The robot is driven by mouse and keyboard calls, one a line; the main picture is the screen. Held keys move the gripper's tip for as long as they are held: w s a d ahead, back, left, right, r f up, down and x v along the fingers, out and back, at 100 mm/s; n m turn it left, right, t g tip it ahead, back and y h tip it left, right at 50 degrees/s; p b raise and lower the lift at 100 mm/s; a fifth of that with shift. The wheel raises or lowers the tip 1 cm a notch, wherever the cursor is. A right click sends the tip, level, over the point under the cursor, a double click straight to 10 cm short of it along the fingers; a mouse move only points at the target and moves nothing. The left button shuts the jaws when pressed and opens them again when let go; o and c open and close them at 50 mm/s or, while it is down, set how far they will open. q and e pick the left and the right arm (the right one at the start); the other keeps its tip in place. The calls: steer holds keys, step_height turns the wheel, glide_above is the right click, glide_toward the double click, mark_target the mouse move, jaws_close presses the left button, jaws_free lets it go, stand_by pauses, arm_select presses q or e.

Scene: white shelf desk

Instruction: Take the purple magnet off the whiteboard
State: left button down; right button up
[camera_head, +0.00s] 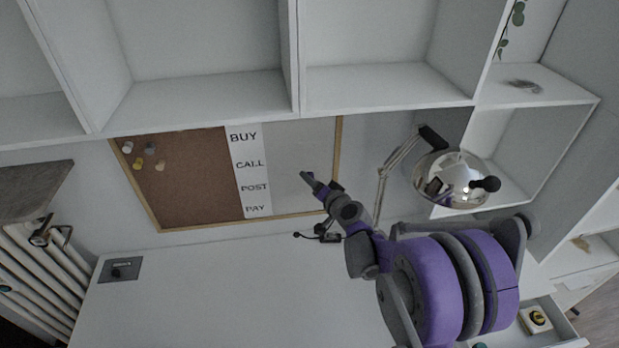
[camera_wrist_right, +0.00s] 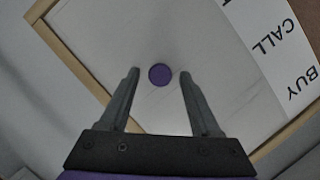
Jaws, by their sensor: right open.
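The purple magnet (camera_wrist_right: 160,74) is a small round disc on the white part of the whiteboard (camera_wrist_right: 115,45). In the right wrist view it sits between the tips of my open right gripper (camera_wrist_right: 160,73), with a gap on each side. I cannot tell how far the fingertips are from the board. In the head view my right gripper (camera_head: 306,177) is in front of the white panel of the whiteboard (camera_head: 290,150), and the magnet cannot be made out there. My left gripper is not in view.
A cork panel (camera_head: 190,180) with several pins is left of the BUY/CALL/POST/PAY strip (camera_head: 250,180). A desk lamp (camera_head: 450,180) stands right of the board. Shelves (camera_head: 385,85) are above. The white desk (camera_head: 240,290) is mostly clear. An open drawer (camera_head: 545,340) is at lower right.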

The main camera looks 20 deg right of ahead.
jaws_close()
stand_by(0.3)
steer(key=shift+r, duration=0.1)
